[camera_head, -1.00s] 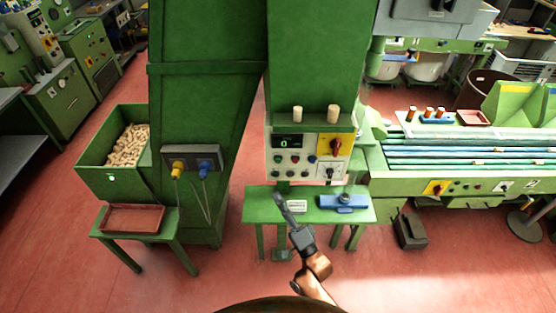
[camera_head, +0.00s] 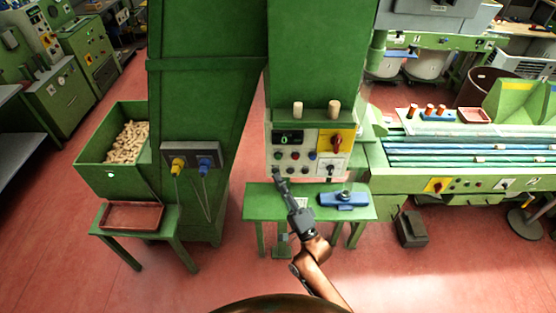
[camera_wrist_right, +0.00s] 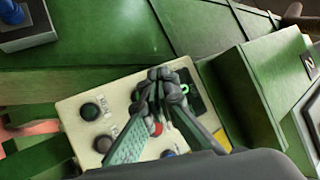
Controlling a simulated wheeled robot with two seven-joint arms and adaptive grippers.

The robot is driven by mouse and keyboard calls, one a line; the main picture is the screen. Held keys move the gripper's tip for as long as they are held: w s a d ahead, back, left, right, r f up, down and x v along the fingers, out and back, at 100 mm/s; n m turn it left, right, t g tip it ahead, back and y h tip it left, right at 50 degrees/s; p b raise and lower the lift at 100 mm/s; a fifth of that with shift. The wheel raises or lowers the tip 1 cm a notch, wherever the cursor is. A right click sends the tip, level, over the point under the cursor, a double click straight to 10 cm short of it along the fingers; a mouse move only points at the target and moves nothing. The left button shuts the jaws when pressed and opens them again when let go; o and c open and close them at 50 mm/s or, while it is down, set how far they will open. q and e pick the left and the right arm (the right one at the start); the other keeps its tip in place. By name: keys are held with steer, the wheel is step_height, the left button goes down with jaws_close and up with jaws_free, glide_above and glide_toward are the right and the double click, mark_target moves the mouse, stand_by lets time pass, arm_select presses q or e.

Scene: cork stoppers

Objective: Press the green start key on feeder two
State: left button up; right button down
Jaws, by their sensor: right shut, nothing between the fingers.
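The cream control panel (camera_head: 312,150) is on the green cabinet in the middle of the head view. It has a dark display (camera_head: 288,138), a row of buttons with a red one (camera_head: 294,156) and a blue one (camera_head: 310,156), and a yellow plate with a red rotary switch. In the right wrist view, a dark greenish button (camera_wrist_right: 137,95) shows beside the fingers. My right gripper (camera_head: 277,174) is shut and empty in front of the panel's lower left. It also shows over the buttons in the right wrist view (camera_wrist_right: 165,76). I cannot tell whether it touches. My left gripper is out of view.
A green bench (camera_head: 262,203) with a blue device (camera_head: 343,199) stands below the panel. A crate of corks (camera_head: 104,165) and a red tray (camera_head: 132,216) are left. A conveyor machine (camera_head: 440,180) stands right. Two corks sit on the ledge above the panel.

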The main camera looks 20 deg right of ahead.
mark_target(278, 157)
steer(key=shift+w+d+b, duration=0.2)
steer(key=shift+w+d, duration=0.05)
steer(key=shift+w, duration=0.6)
steer(key=shift+w+d+b, duration=0.2)
steer(key=shift+w+d, duration=0.05)
steer(key=shift+w, duration=0.6)
steer(key=shift+w+d+b, duration=0.2)
steer(key=shift+w+d, duration=0.05)
steer(key=shift+w, duration=0.6)
steer(key=shift+w, duration=0.15)
steer(key=shift+w+d, duration=0.1)
steer(key=shift+w, duration=0.15)
steer(key=shift+w+d, duration=0.15)
steer(key=shift+w, duration=0.25)
steer(key=shift+s, duration=0.15)
stand_by(0.3)
steer(key=shift+s+a+p, duration=0.25)
steer(key=shift+s+p, duration=0.05)
steer(key=shift+s, duration=0.4)
